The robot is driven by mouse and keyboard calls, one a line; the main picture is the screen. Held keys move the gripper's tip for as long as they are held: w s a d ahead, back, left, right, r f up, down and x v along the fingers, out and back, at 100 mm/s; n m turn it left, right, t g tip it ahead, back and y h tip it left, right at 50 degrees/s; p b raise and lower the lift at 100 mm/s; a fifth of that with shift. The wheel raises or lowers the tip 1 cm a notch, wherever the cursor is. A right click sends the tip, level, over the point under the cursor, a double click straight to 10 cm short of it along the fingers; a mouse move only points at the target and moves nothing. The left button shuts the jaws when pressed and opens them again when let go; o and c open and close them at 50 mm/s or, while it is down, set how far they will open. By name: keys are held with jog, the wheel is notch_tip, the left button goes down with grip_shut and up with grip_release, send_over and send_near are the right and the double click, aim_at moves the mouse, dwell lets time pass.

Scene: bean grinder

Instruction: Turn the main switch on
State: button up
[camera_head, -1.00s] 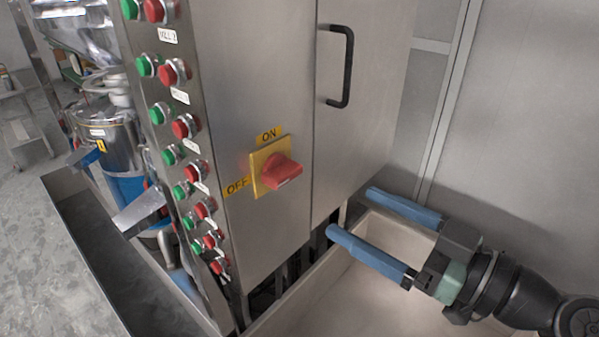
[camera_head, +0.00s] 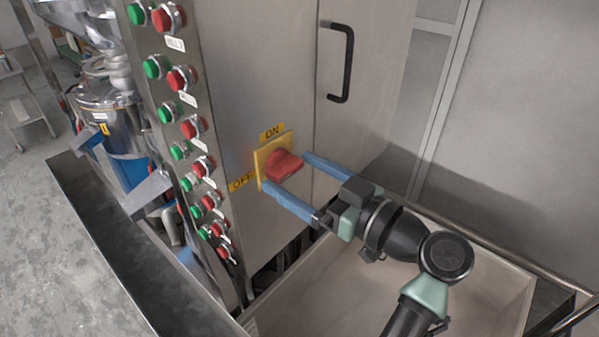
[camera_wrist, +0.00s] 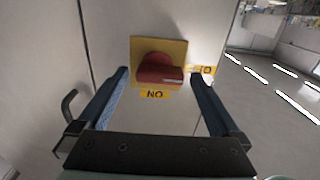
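The main switch is a red knob (camera_head: 284,165) on a yellow plate (camera_head: 259,168) on the steel cabinet front. An ON label (camera_head: 271,132) is above the plate and an OFF label (camera_head: 242,182) is to its left. In the wrist view the knob (camera_wrist: 160,74) has its grip bar lying sideways, roughly in line with the OFF label (camera_wrist: 206,70); the ON label (camera_wrist: 155,94) appears upside down below the plate. My gripper (camera_head: 286,172) is open, its blue fingers on either side of the knob. I cannot tell whether either fingertip touches it.
A column of green and red buttons (camera_head: 187,130) runs down the panel left of the switch. A black door handle (camera_head: 347,62) is to the upper right. A pale bin (camera_head: 480,290) lies below my arm. A steel trough (camera_head: 115,235) is at lower left.

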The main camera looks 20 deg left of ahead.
jog(key=c, duration=1.3)
jog(key=shift+o, duration=0.2)
jog(key=m, duration=0.4)
jog(key=shift+r+m, duration=0.15)
jog(key=shift+m, duration=0.25)
jog(key=m, duration=0.4)
jog(key=shift+w+r+m+p, duration=0.1)
jog(key=shift+r+m+p, duration=0.05)
jog(key=shift+m+p, duration=0.2)
jog(key=m+p, duration=0.3)
jog(key=m, duration=0.2)
jog(key=shift+r, duration=0.1)
jog(key=shift+w+d+m+p, duration=0.1)
jog(key=shift+m+p, duration=0.85)
jog(key=shift+m, duration=0.7)
jog(key=o, duration=1.3)
